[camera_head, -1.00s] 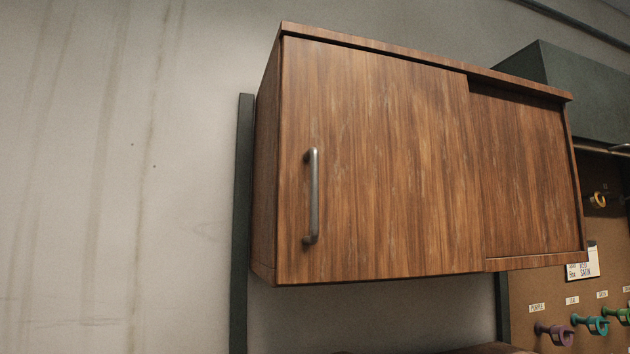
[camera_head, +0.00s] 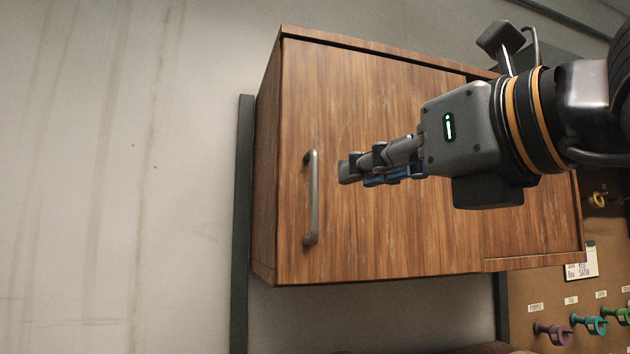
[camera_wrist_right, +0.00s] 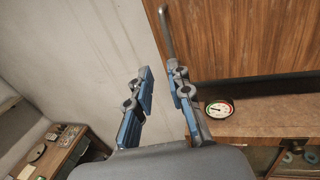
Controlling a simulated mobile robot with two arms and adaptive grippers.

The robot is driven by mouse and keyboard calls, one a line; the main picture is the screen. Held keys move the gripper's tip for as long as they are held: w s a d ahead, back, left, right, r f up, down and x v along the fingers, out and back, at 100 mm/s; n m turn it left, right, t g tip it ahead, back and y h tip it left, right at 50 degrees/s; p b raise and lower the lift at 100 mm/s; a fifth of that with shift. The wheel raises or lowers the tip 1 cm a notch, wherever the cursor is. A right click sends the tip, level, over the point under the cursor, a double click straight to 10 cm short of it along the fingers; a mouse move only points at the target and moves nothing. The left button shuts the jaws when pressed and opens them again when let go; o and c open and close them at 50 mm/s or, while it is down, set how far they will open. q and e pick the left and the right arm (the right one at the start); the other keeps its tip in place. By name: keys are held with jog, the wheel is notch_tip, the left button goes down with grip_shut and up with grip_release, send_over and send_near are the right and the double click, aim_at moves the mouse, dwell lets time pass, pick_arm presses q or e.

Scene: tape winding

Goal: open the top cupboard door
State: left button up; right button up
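The wooden top cupboard has a front door (camera_head: 390,235) with an upright metal handle (camera_head: 314,200) near its left edge. The door looks shut, flush with the cabinet. My right gripper (camera_head: 346,172) comes in from the right, in front of the door, with its fingertips just right of the handle's upper half. In the right wrist view the two fingers (camera_wrist_right: 159,78) are apart with nothing between them. There the handle (camera_wrist_right: 165,30) rises just beyond the right-hand fingertip, outside the gap. My left gripper is not in view.
A narrower, recessed wooden panel (camera_head: 520,225) is right of the door, partly behind my arm. A pegboard with coloured tape holders (camera_head: 590,325) is at lower right. A round gauge (camera_wrist_right: 219,108) sits on a wooden top below the cupboard. Bare wall (camera_head: 120,180) lies to the left.

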aim_at(317, 183)
jog(key=shift+m+t+h, duration=0.3)
jog(key=shift+t+h, duration=0.1)
jog(key=p+x, duration=0.2)
jog(key=x, duration=0.2)
jog(key=p+x, duration=0.2)
jog(key=x, duration=0.2)
jog(key=r+p+x, duration=0.1)
jog(key=p+x, duration=0.1)
jog(key=x, duration=0.2)
jog(key=shift+w+d, duration=0.3)
jog(key=shift+w, duration=0.05)
jog(key=shift+w+a+f+p, duration=0.15)
jog(key=shift+w+a+p, duration=0.15)
jog(key=shift+w, duration=0.15)
grip_shut()
